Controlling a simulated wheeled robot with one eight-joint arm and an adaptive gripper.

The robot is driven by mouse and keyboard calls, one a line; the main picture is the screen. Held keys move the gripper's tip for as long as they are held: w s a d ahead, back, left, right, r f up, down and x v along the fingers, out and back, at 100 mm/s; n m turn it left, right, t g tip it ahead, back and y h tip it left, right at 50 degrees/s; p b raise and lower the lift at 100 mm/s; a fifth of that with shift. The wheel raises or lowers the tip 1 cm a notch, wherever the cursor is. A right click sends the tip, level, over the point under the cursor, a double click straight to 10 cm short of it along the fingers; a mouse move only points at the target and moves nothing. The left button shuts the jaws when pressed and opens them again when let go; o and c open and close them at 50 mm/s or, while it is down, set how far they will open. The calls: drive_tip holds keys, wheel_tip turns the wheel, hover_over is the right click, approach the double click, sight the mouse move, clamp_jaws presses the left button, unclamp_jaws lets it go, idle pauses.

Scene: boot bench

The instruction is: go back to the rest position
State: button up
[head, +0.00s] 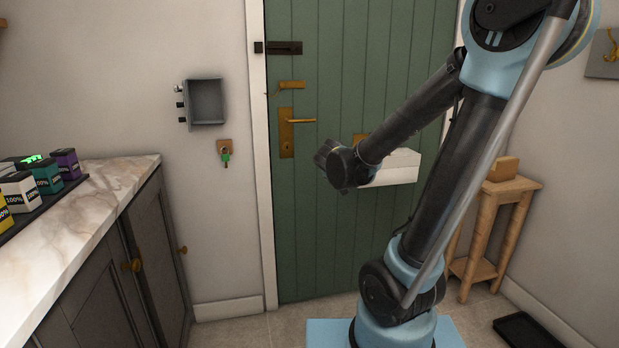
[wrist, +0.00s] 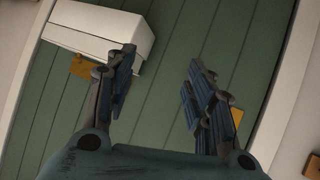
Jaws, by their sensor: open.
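My gripper (wrist: 160,95) shows in the wrist view with its two fingers apart and nothing between them. It faces the green door (wrist: 180,40). In the head view my arm reaches across in front of the door (head: 330,60), with the wrist in front of the door's middle. The fingers are mostly hidden or too dark to make out there. A white box (head: 402,172) on the door is partly behind my arm. The white box also shows in the wrist view (wrist: 100,30), just beyond the left finger.
A marble-topped counter (head: 95,205) with several small boxes (head: 48,177) stands at left. A small open wall box (head: 205,102) and a green key (head: 226,158) are left of the door. A wooden stand (head: 505,215) and a black tray (head: 530,330) are at right.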

drive_tip(key=s+d+f+g, duration=0.3)
drive_tip(key=s+d, duration=0.4)
drive_tip(key=s+f+g+y, duration=0.1)
drive_tip(key=s+f+g, duration=0.2)
drive_tip(key=s, duration=0.8)
drive_tip(key=s+d+f+g+y, duration=0.1)
drive_tip(key=s+f+g, duration=0.2)
drive_tip(key=s, duration=0.9)
wheel_tip(320, 180, down, 3)
drive_tip(key=shift+d+n+y, duration=0.2)
drive_tip(key=shift+n+y, duration=0.1)
drive_tip(key=shift+y, duration=0.1)
drive_tip(key=shift+w+f, duration=0.2)
drive_tip(key=shift+w, duration=0.3)
